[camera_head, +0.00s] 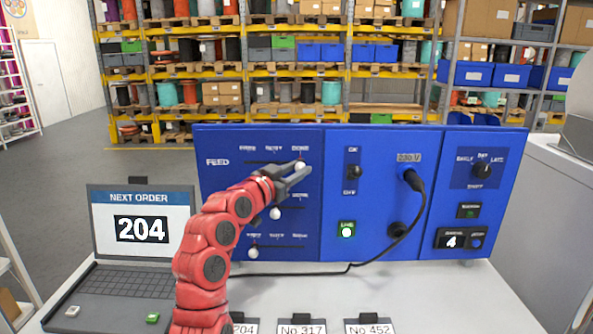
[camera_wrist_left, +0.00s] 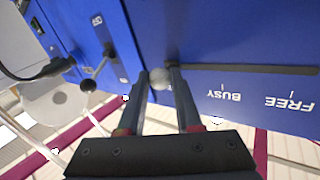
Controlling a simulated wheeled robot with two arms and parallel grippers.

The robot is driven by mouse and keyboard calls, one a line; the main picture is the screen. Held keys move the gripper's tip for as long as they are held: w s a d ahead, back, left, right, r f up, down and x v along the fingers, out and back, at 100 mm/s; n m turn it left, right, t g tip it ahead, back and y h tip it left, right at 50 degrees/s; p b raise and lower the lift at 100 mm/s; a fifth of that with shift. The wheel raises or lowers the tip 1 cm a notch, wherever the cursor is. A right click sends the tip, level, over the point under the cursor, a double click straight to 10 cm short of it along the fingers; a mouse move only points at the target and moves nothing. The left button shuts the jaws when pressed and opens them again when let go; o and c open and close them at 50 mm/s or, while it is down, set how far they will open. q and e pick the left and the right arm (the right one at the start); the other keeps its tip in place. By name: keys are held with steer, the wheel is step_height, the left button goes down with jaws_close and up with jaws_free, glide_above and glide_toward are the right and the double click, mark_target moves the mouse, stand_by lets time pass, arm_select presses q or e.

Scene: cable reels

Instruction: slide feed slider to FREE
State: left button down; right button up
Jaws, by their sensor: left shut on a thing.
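The feed slider's white round knob (camera_head: 300,165) is at the right end of the top slot on the blue panel, beside the word FEED. In the left wrist view the knob (camera_wrist_left: 160,78) sits between both fingers. My left gripper (camera_head: 305,170) is shut on it. The wrist view is turned over; there the dark slot (camera_wrist_left: 250,69) runs right from the knob past the BUSY mark (camera_wrist_left: 230,95) to the FREE mark (camera_wrist_left: 288,103). In the head view those labels are too small to read surely. My right gripper is not in view.
Two lower sliders have white knobs (camera_head: 276,213) and (camera_head: 253,253); my arm partly covers their slots. A laptop (camera_head: 140,230) showing 204 stands left.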

arm_select(q)
steer(key=a+b, duration=0.8)
steer(key=a, duration=0.5)
steer(key=shift+a, duration=0.15)
steer(key=c, duration=0.6)
jaws_free()
steer(key=shift+a, duration=0.15)
steer(key=shift+s, duration=0.1)
